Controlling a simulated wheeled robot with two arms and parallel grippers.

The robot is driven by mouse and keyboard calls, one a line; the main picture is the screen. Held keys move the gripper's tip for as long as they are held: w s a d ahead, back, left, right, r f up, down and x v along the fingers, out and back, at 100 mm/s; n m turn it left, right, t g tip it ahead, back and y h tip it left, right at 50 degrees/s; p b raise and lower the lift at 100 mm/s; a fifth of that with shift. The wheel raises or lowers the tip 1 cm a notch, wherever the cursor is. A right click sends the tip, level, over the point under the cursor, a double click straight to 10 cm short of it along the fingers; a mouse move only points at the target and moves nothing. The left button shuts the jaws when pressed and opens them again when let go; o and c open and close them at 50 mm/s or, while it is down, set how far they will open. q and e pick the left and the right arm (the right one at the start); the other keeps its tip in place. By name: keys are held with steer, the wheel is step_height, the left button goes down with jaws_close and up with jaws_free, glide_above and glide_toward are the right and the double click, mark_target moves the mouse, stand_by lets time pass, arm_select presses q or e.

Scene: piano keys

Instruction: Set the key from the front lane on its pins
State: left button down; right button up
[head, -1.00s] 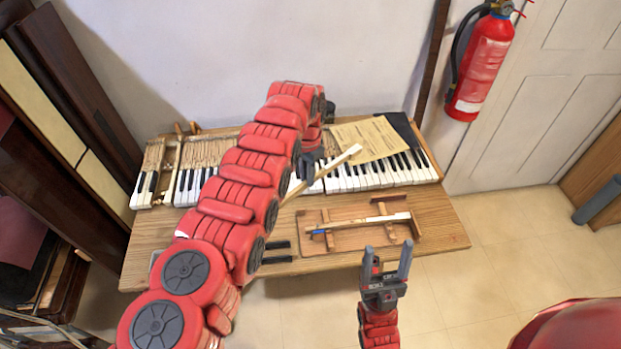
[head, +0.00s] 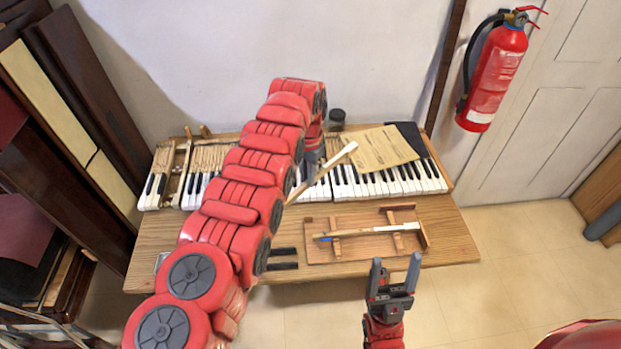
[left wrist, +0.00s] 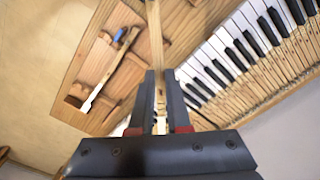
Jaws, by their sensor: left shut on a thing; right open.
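My left gripper (head: 313,177) is shut on a long pale wooden key (head: 322,170) with a white end. It holds the key slantwise across the front of the keyboard (head: 372,184), white end toward the back right. The left wrist view shows the key (left wrist: 156,35) between both fingers (left wrist: 159,85), extending away from them. The pins for this key cannot be made out; my left arm covers part of the keyboard. My right gripper (head: 394,270) is open and empty, in front of the table's front edge.
A wooden tray (head: 350,220) on the table holds another key (head: 365,232) with a blue mark. Dark key pieces (head: 284,258) lie left of it. A paper sheet (head: 375,153) and dark folder (head: 408,136) lie over the keyboard's back right. Bare table (head: 448,228) shows at right.

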arm_select(q)
steer(key=shift+w+a+r+n+b, duration=0.2)
steer(key=shift+a+r+n, duration=0.2)
steer(key=shift+a, duration=0.15)
steer(key=shift+w+a+r+n+b, duration=0.15)
steer(key=shift+a+r+n, duration=0.1)
steer(key=shift+a+n, duration=0.2)
steer(key=shift+a+r, duration=0.2)
